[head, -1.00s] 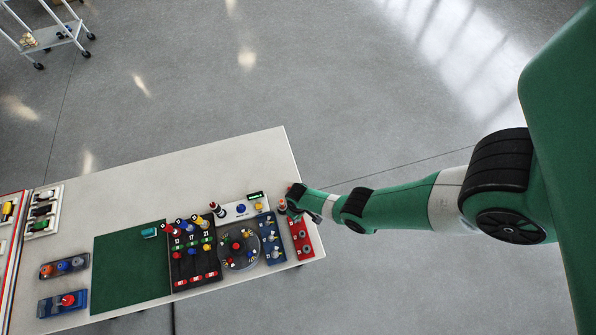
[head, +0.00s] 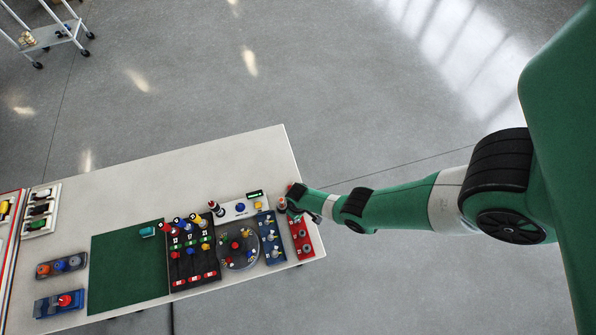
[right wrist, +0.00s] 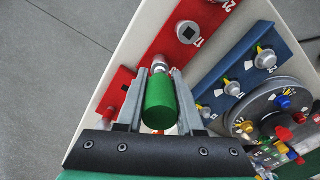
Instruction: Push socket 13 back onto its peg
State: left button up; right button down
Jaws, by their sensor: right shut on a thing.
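The red socket rail (head: 301,235) lies at the right end of the table. In the right wrist view the rail (right wrist: 155,48) carries a grey metal socket (right wrist: 187,31) beside the label 17, and the label 21 is beyond it. My right gripper (right wrist: 159,76) is shut on a green cylinder (right wrist: 160,103). A silver round part (right wrist: 159,65) shows at its far end, over the rail next to position 17. I cannot read a 13, and the contact at the peg is hidden. In the head view my right gripper (head: 291,203) is at the rail's far end.
A blue rail (head: 270,238) with several fittings stands close beside the red rail. Beyond it are a round turntable (head: 238,248) and a black rack (head: 193,262) of coloured items. The table's edge is close on the right. A green mat (head: 128,270) is clear apart from a teal block.

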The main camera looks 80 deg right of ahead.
dwell(0.5)
jog(key=shift+r, duration=0.15)
jog(key=shift+r+p, duration=0.75)
jog(key=shift+p, duration=0.1)
notch_tip(320, 180, up, 5)
jog(key=p, duration=0.4)
jog(key=shift+f+p, duration=0.1)
jog(key=shift+p, duration=0.3)
jog(key=shift+f, duration=0.1)
jog(key=shift+f, duration=0.15)
